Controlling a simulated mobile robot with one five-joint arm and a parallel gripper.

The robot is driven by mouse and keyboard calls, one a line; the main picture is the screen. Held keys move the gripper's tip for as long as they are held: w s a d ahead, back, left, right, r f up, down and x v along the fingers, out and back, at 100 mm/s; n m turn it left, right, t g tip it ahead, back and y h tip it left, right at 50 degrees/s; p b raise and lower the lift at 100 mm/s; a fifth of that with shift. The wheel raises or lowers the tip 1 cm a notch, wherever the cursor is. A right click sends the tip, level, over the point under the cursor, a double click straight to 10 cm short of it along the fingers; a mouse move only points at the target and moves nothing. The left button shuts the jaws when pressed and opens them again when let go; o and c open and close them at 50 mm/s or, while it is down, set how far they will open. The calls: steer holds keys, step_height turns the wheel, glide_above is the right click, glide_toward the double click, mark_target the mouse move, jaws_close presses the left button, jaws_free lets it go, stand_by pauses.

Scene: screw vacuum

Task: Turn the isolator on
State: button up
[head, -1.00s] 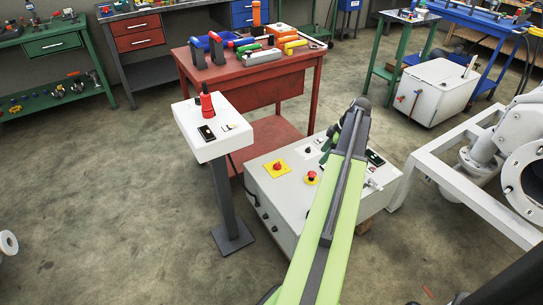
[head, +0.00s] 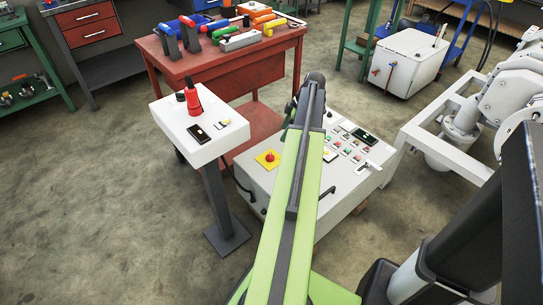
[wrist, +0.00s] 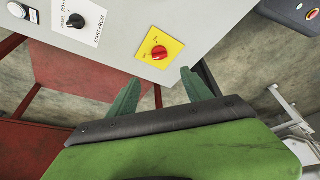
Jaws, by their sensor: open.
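The isolator is a red rotary knob (head: 269,156) on a square yellow plate, on the sloped top of a grey control cabinet (head: 247,172). In the wrist view the red knob (wrist: 159,52) shows face-on near the middle top, its handle lying at a slant. My gripper (wrist: 162,85) is open, with its two green fingers apart below the yellow plate in that view. Nothing is between the fingers, and they look clear of the knob. In the head view my gripper (head: 291,108) is beyond the cabinet's panel, partly hidden behind my arm.
A white pedestal (head: 178,130) with a red joystick-like handle stands left of the cabinet. A red workbench (head: 170,70) with tools is behind. White framed machinery (head: 470,150) stands at right. Floor at front left is clear.

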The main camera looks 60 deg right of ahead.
mark_target(271, 155)
steer(key=b+x, duration=1.2)
steer(key=x, duration=0.3)
steer(key=shift+s+f+b, duration=0.1)
steer(key=shift+b, duration=0.3)
